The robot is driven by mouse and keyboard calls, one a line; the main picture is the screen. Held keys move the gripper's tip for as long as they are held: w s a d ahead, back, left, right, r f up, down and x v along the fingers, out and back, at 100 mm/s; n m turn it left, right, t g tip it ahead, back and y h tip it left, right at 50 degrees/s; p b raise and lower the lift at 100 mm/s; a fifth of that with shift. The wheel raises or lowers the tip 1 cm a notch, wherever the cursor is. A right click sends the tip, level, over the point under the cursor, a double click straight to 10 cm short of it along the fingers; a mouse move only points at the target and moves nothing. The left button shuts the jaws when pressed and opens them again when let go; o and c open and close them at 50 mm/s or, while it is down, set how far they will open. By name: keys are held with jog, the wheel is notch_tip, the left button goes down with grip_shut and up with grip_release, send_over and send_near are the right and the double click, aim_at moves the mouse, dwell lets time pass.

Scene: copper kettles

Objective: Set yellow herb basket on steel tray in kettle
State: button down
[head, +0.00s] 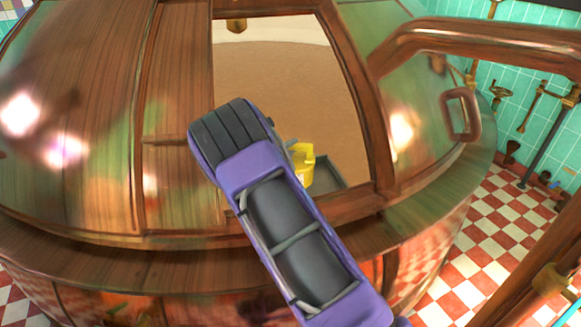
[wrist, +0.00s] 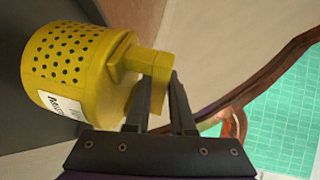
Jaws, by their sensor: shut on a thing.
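The yellow herb basket (wrist: 65,65) is a perforated can with a white label and a side handle. It lies tilted in the wrist view. My gripper (wrist: 165,88) is shut on the handle. In the head view the basket (head: 306,172) shows only in part beside my purple arm, which hides the rest and my fingertips. The grey steel tray (head: 342,173) is at the lower right inside the kettle's opening, close to the basket. A dark grey surface, apparently the tray (wrist: 12,118), lies behind the basket in the wrist view; contact cannot be told.
The copper kettle (head: 85,130) surrounds the rectangular opening, whose frame (head: 365,140) runs close to my arm. A thick copper bar (head: 480,33) and a handle (head: 470,115) stand at the right. The kettle's brown interior (head: 290,90) is clear above the basket.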

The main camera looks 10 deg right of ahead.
aim_at(292, 158)
jog(key=shift+w+f, duration=0.1)
jog(key=shift+f, duration=2.3)
jog(key=shift+f+b, duration=0.1)
jog(key=shift+b, duration=0.2)
jog(key=c, duration=0.8)
grip_release()
jog(key=shift+o, duration=0.2)
jog(key=v, duration=0.7)
jog(key=shift+s+a+p, duration=0.2)
jog(key=shift+s+p, duration=0.05)
jog(key=shift+p, duration=0.1)
jog(key=shift+r, duration=0.3)
